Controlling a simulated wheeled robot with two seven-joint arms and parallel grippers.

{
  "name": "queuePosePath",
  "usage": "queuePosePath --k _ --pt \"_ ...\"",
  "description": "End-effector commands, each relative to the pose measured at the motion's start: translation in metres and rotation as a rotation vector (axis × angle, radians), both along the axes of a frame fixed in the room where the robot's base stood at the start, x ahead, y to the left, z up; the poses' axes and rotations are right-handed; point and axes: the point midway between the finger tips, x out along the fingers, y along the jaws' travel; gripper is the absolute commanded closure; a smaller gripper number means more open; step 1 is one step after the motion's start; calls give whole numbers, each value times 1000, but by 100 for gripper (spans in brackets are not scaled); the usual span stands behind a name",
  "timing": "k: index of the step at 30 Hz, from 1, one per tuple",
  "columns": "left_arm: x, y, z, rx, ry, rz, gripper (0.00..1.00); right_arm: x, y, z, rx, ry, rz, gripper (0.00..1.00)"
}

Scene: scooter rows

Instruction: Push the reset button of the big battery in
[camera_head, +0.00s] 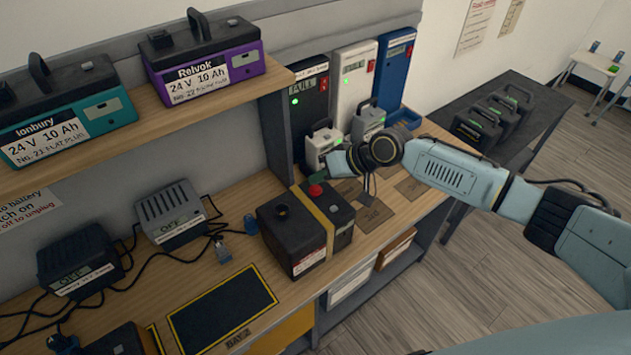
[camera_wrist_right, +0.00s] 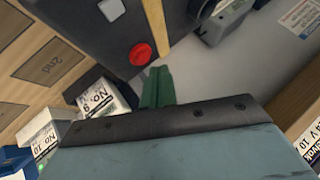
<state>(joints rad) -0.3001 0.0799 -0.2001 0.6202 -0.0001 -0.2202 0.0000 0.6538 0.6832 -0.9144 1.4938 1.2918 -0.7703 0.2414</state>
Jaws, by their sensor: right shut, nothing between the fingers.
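The big battery (camera_head: 292,238) is a black block with a yellow strap, standing on the wooden bench. Its round red reset button (camera_head: 315,191) is on the upper face, near the strap. My right gripper (camera_head: 322,181) is shut and empty, with its green fingers right by the button. In the right wrist view the battery (camera_wrist_right: 92,32) fills the top, and the red button (camera_wrist_right: 140,54) lies just beyond the shut fingertips (camera_wrist_right: 158,72). I cannot tell whether they touch it. My left gripper is not in view.
Grey charger boxes (camera_head: 170,213) with cables stand to the left. A yellow-edged black mat (camera_head: 222,308) lies in front. Small grey batteries (camera_head: 323,147) stand behind my gripper, near upright black, white and blue units (camera_head: 352,85). A shelf (camera_head: 150,125) holds teal and purple batteries.

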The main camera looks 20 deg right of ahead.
Motion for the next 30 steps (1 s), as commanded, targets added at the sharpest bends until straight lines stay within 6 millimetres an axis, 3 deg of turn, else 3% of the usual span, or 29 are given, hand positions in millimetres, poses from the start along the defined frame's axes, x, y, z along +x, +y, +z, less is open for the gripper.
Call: queuePosePath --k 16,30 --pt "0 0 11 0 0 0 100 0 0 11 1 0 1 100" --pt "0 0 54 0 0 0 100 0 0 57 1 0 1 100"
